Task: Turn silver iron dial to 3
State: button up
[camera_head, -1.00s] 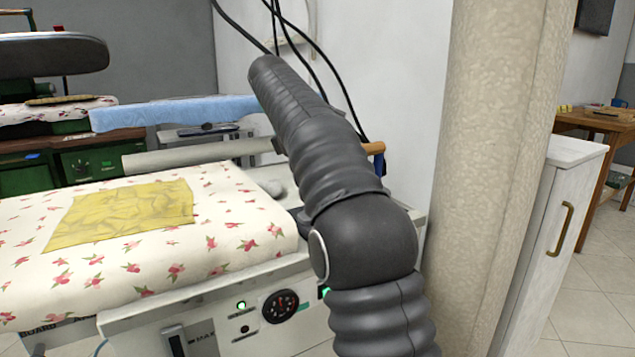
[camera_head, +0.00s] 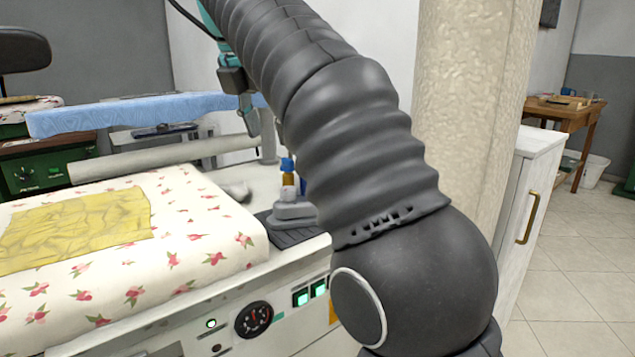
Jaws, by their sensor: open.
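A grey-silver iron (camera_head: 293,213) sits on a dark ribbed mat (camera_head: 290,236) at the right end of the pressing table. A blue and orange part (camera_head: 288,172) rises above it. My arm hides the iron's right side. I cannot make out its dial or any number. My gripper (camera_head: 251,118) shows at the upper middle, partly behind my own arm, above and to the left of the iron and apart from it. It is open, and nothing shows between its fingers.
The pressing table has a floral cover (camera_head: 195,235) with a yellow cloth (camera_head: 75,228) on it. A blue padded board (camera_head: 150,112) stands behind. The table front has a round gauge (camera_head: 254,320) and green-lit switches (camera_head: 310,292). A column (camera_head: 465,120) and white cabinet (camera_head: 515,210) stand right.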

aim_at(287, 189)
jog(key=shift+n, duration=0.3)
jog(key=x, duration=1.3)
jog(key=shift+w+f, duration=0.15)
jog(key=shift+w, duration=0.05)
